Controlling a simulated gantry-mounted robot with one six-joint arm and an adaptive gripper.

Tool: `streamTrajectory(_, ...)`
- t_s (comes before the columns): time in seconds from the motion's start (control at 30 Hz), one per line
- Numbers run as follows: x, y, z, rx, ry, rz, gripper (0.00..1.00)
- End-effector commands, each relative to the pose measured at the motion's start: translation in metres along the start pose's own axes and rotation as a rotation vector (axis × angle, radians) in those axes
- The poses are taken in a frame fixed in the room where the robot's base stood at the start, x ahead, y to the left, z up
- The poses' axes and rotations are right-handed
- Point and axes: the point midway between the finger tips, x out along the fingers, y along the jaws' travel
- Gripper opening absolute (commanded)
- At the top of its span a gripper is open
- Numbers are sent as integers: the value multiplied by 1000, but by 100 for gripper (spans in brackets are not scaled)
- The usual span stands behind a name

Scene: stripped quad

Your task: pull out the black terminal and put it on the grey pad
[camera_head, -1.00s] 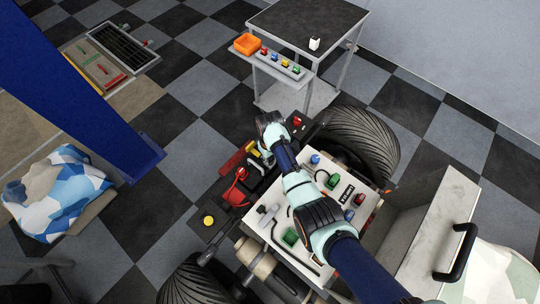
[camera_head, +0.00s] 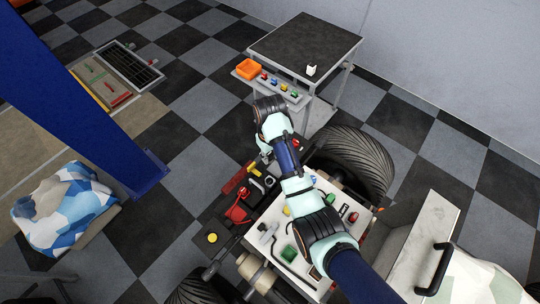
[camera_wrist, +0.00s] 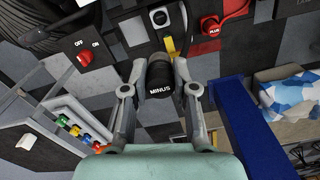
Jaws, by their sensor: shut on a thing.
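The black terminal (camera_wrist: 158,80), marked MINUS, is between the two fingers of my gripper (camera_wrist: 160,66) in the wrist view. My gripper is shut on it. A pale round socket (camera_wrist: 158,17) on the dark panel shows bare beyond the terminal, which is apart from it. In the head view my gripper (camera_head: 265,153) is over the vehicle's dark panel, and the terminal is largely hidden there. A trolley with a dark grey top (camera_head: 300,45) stands behind; I cannot tell for sure which surface is the grey pad.
The red PLUS terminal (camera_wrist: 211,27) and a red ON/OFF switch (camera_wrist: 84,57) are close by on the panel. The trolley's side shelf (camera_head: 293,97) carries an orange tray (camera_head: 249,68) and several coloured buttons. A blue post (camera_head: 85,100) stands left. A large tyre (camera_head: 350,165) is to the right.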

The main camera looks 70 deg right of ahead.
Motion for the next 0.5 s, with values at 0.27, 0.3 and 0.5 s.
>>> streamTrajectory(0.27, -13, 0, 0, 0, 0, 0, 0)
streamTrajectory(0.3, -18, 0, 0, 0, 0, 0, 0)
streamTrajectory(0.5, -41, 0, 0, 0, 0, 0, 0)
